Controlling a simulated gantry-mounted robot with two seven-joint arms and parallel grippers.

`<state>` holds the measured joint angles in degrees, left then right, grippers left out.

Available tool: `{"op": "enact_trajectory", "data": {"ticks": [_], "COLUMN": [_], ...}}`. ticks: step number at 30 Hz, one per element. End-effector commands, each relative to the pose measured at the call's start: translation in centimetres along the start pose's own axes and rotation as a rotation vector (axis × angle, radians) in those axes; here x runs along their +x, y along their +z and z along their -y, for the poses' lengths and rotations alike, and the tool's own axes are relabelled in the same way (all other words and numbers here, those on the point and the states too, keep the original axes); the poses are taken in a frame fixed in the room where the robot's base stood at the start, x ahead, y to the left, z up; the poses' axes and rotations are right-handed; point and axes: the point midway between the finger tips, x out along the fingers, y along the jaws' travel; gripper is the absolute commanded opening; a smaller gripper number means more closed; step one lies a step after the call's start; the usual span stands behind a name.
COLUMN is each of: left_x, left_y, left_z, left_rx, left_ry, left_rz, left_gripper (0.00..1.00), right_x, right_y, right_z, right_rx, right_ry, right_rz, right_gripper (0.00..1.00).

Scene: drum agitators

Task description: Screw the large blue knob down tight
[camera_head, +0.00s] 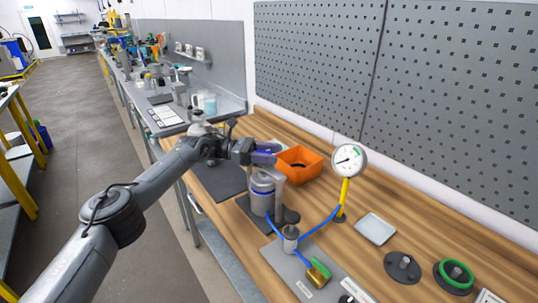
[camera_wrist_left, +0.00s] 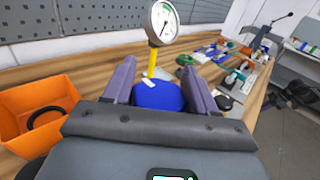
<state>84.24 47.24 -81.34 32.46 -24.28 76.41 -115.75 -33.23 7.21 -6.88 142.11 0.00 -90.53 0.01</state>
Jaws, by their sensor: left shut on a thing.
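The large blue knob (camera_wrist_left: 158,95) shows in the left wrist view between my two purple fingers, with a white mark on its top. My left gripper (camera_wrist_left: 160,88) is shut on it, one finger on each side. In the head view my left gripper (camera_head: 267,152) is above a grey and blue cylinder (camera_head: 262,199) on the bench. There the fingers mostly hide the knob, and I cannot tell how far down it sits. My right gripper is in neither view.
An orange bin (camera_head: 300,163) stands close behind the gripper. A pressure gauge (camera_head: 348,160) rises on a yellow post to the right, with blue hoses near the cylinder. A white tray (camera_head: 375,229) and a green ring (camera_head: 454,274) lie farther right on the wooden bench (camera_head: 338,251).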

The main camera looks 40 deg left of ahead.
Motion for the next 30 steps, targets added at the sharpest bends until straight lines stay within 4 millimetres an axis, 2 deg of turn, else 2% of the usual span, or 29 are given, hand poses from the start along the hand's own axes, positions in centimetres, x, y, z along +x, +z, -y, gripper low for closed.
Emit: {"op": "enact_trajectory", "data": {"ticks": [11, 12, 16, 25, 30], "left_x": [0.2, 0.2, 0.2, 0.1, 0.1], "left_y": [0.5, 0.5, 0.4, 0.2, 1.2], "left_z": [0.1, 0.1, 0.1, 0.1, 0.1], "left_rx": [0.006, 0.006, 0.005, 0.003, 0.003], "left_ry": [-0.010, -0.010, -0.009, -0.006, -0.006], "left_rz": [0.007, 0.007, 0.006, 0.003, 0.003], "left_gripper": [0.26, 0.58, 0.78, 0.78, 0.78], "right_x": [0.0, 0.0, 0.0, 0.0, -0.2], "right_y": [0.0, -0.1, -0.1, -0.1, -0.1], "right_z": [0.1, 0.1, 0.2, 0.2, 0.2], "right_rx": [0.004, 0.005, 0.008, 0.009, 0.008], "right_ry": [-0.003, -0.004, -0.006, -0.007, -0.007], "right_rz": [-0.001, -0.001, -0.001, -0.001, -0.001], "right_gripper": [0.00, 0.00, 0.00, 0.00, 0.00]}}
